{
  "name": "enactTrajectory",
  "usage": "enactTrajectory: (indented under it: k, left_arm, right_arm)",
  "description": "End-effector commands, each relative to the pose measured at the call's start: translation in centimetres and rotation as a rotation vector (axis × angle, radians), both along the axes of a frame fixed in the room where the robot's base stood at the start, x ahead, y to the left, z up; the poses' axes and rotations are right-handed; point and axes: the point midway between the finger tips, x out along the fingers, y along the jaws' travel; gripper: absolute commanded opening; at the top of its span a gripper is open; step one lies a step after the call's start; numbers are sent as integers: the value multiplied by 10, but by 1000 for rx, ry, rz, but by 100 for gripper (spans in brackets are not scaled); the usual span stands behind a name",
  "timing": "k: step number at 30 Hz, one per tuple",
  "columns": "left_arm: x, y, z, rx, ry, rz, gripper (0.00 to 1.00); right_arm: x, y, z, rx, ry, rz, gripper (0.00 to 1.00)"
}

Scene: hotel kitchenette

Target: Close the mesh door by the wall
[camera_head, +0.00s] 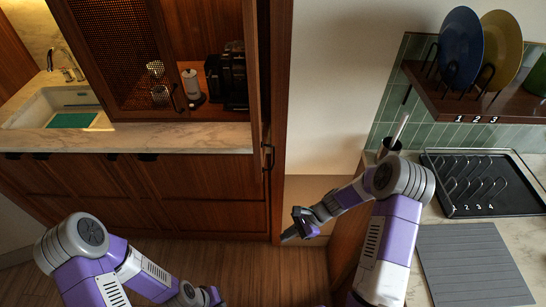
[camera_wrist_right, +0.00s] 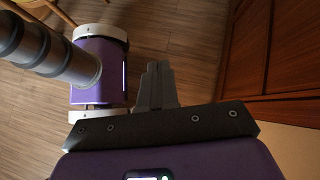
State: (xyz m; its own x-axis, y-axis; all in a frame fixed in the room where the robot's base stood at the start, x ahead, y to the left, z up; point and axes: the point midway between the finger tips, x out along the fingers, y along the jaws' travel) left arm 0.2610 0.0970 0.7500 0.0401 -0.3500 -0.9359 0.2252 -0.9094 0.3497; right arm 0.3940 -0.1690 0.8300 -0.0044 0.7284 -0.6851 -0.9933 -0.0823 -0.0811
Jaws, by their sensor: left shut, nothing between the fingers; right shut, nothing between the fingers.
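The mesh door by the wall (camera_head: 252,75) stands open at the right side of the upper cabinet. I see it almost edge-on, so its mesh face is hidden. A dark handle (camera_head: 268,156) shows near its lower end. The other mesh door (camera_head: 105,45) covers the left part of the cabinet and looks closed. My right gripper (camera_head: 290,236) is shut and empty, below and a little right of the handle in the picture, apart from it. Its fingers also show in the right wrist view (camera_wrist_right: 155,85). My left gripper (camera_head: 212,298) is shut at the bottom edge, partly cut off.
A white kettle (camera_head: 191,86) and a black coffee machine (camera_head: 228,78) stand in the cabinet's open right half. A pale wall (camera_head: 325,80) is right of the door. A counter with a black rack tray (camera_head: 500,195) is at the right. Wood floor lies between.

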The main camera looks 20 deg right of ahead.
Motion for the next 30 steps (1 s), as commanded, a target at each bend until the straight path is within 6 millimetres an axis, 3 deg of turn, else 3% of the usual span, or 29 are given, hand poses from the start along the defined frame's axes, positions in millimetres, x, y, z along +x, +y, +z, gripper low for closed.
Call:
enactTrajectory:
  k: [1,3,6,9,13,16,20,30]
  left_arm:
    - [0,0,-2,0,0,0,0]
    - [0,0,-3,0,0,0,0]
    - [0,0,-5,0,-1,0,0]
    - [0,0,-6,0,-1,0,0]
    - [0,0,-7,0,-1,0,0]
    - [0,0,-7,0,-1,0,0]
    - [0,0,-8,0,-1,0,0]
    - [0,0,-11,0,-1,0,0]
  right_arm:
    - [24,-15,23,86,17,-102,0]
    - [51,-32,61,224,37,-215,0]
    - [80,-59,117,415,37,-321,0]
    - [96,-85,169,573,18,-372,0]
    - [102,-109,214,704,-10,-386,0]
    - [103,-118,231,753,-22,-384,0]
    - [106,-111,237,770,-24,-379,0]
    - [128,-47,236,768,-22,-377,0]
